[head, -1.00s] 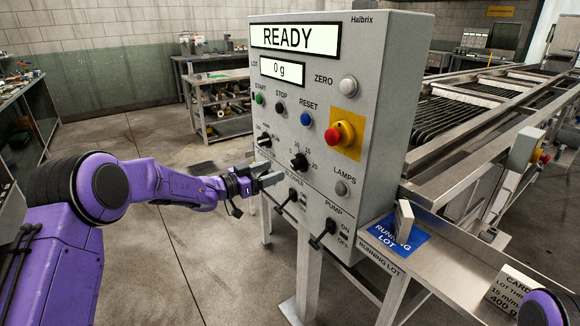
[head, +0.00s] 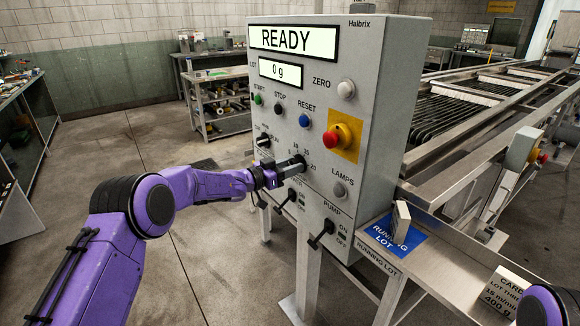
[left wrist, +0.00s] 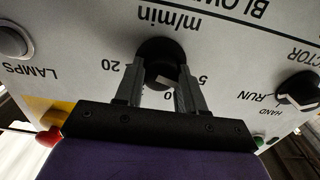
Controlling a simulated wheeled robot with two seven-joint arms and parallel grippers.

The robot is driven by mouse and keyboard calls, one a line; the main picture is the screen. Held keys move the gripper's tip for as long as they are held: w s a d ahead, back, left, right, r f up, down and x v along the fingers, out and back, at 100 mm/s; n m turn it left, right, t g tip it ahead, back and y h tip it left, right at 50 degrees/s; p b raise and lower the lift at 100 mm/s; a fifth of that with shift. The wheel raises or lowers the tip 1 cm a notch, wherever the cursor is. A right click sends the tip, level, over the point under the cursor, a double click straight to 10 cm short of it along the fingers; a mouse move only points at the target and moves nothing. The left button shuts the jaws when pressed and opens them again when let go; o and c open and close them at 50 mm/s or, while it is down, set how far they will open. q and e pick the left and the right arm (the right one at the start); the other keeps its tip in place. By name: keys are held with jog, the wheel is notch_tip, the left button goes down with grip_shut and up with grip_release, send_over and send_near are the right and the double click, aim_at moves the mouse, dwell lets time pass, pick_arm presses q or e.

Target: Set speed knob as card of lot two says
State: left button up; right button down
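The speed knob (left wrist: 160,52) is black and sits on the control panel, with a number scale and "m/min" around it. In the left wrist view my left gripper (left wrist: 160,88) is open, with one finger on each side of the knob; I cannot tell whether they touch it. In the head view the gripper (head: 296,165) covers most of the knob. A white card (head: 506,291) at the lower right reads "LOT THR…", with a m/min figure and 400 g. No card readable as lot two shows. My right gripper is out of view.
The panel (head: 365,90) shows READY and 0 g. A red stop button (head: 335,138), a selector knob (head: 263,140) and levers, including the pump lever (head: 321,233), are near. A small card (head: 401,220) stands edge-on on the blue running-lot plate (head: 383,236).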

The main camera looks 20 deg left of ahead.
pick_arm(q)
jog(key=shift+s+d+m+b, duration=0.1)
jog(key=shift+m+b, duration=4.8)
jog(key=shift+b, duration=0.05)
jog(key=shift+r, duration=0.1)
jog(key=o, duration=1.1)
jog(key=shift+c, duration=0.2)
